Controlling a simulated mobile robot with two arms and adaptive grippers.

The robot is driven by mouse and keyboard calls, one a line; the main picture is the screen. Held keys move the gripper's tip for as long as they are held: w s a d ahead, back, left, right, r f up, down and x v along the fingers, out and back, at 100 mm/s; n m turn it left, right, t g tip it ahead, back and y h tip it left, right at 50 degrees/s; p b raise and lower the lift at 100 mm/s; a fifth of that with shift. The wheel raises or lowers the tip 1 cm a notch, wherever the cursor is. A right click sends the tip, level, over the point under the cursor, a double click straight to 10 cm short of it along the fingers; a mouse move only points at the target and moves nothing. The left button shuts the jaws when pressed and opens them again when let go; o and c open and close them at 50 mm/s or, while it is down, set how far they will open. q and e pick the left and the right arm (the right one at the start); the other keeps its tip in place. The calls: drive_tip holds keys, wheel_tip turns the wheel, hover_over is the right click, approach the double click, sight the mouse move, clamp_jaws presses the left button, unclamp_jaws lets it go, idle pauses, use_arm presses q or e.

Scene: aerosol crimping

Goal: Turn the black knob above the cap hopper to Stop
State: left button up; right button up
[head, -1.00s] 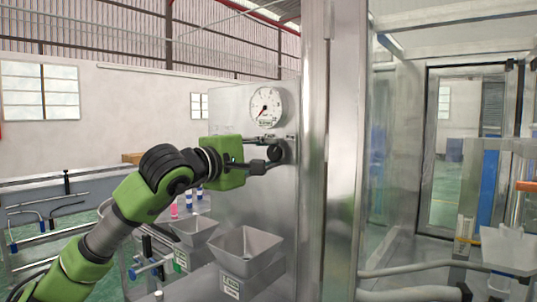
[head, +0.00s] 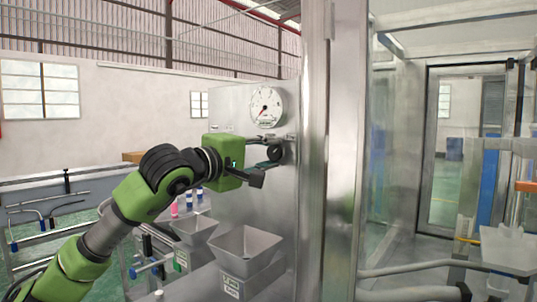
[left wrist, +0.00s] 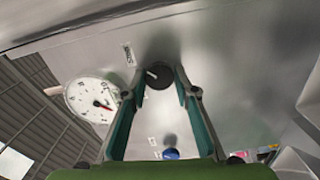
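The round black knob (head: 275,153) sits on the steel panel (head: 228,112), below a white dial gauge and above the cap hopper (head: 246,243). In the left wrist view the knob (left wrist: 158,75) shows a short white mark on its face, pointing toward the left. My left gripper (head: 267,158) is in front of the panel at the knob. Its two teal-lined fingers (left wrist: 162,90) are open, one on either side of the knob, with a small gap visible. The label near the knob is too small to read. My right gripper is not in view.
The white gauge (head: 266,107) is just above the knob. A second hopper (head: 194,231) stands left of the cap hopper. A thick steel post (head: 328,150) rises close to the right of the panel. A glazed enclosure lies beyond it.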

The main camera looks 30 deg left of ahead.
use_arm(q)
drive_tip(key=shift+o, duration=0.8)
drive_tip(key=shift+s, duration=0.1)
drive_tip(key=s, duration=1.1)
drive_tip(key=shift+s+a, duration=0.4)
drive_tip(key=shift+a, duration=0.05)
